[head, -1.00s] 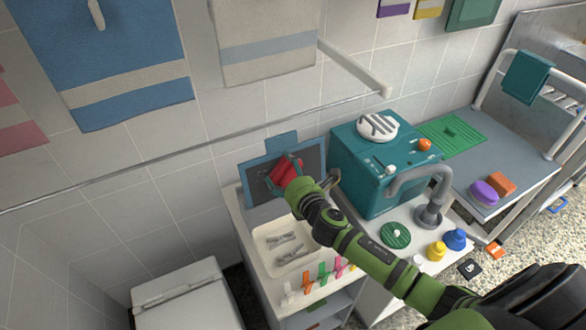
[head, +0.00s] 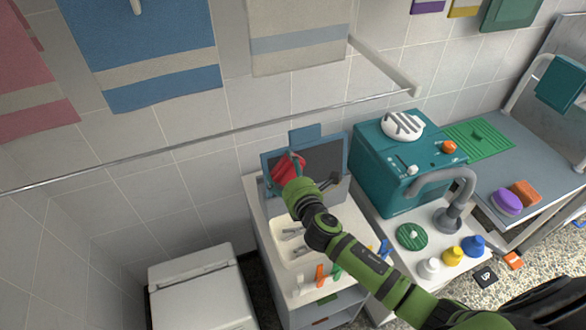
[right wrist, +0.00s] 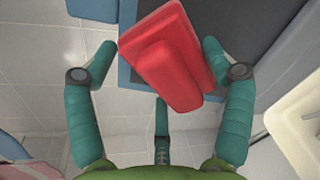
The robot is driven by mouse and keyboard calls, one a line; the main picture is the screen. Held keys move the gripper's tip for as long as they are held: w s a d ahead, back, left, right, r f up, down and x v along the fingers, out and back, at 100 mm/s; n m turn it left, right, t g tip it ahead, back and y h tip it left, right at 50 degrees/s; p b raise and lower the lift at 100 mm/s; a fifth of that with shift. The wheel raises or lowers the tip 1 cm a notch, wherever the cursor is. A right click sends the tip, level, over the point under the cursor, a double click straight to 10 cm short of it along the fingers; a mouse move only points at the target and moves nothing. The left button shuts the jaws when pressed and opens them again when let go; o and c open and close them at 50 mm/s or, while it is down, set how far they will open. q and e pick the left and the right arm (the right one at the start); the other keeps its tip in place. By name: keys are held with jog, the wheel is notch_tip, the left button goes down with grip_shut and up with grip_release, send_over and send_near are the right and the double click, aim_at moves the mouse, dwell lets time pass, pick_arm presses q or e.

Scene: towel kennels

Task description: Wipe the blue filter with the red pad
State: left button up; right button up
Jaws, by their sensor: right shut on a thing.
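The blue filter (head: 324,157) stands tilted against the wall behind the white counter, a dark panel in a blue frame with a tab on top. My right gripper (head: 288,172) is shut on the red pad (head: 286,166) and holds it at the left part of the panel. In the right wrist view the red pad (right wrist: 165,60) sits between the fingers, in front of the dark panel of the filter (right wrist: 240,25). I cannot tell whether the pad touches the panel. The pad and arm hide the filter's lower left. My left gripper is not in view.
A white basin (head: 283,250) with pale items lies below the filter, several coloured clips in front. A teal box (head: 385,175) stands close on the right, beside a grey tap (head: 455,190). A wall rail (head: 200,145) runs above. A white bin (head: 195,260) stands left.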

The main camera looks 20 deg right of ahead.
jog(key=shift+a, duration=1.2)
jog(key=shift+s+d, duration=0.1)
jog(key=shift+s, duration=0.05)
jog(key=shift+s+r, duration=0.1)
jog(key=shift+s, duration=0.2)
jog(key=s, duration=0.1)
jog(key=s+p, duration=0.1)
jog(key=s, duration=0.1)
jog(key=shift+s+r+p, duration=0.2)
jog(key=shift+r+p, duration=0.1)
jog(key=shift+r, duration=0.05)
jog(key=shift+s+d+r, duration=0.1)
jog(key=shift+s+r, duration=0.05)
jog(key=shift+s, duration=0.7)
jog(key=s, duration=0.1)
jog(key=s+p, duration=0.1)
jog(key=s, duration=0.1)
jog(key=shift+r, duration=0.3)
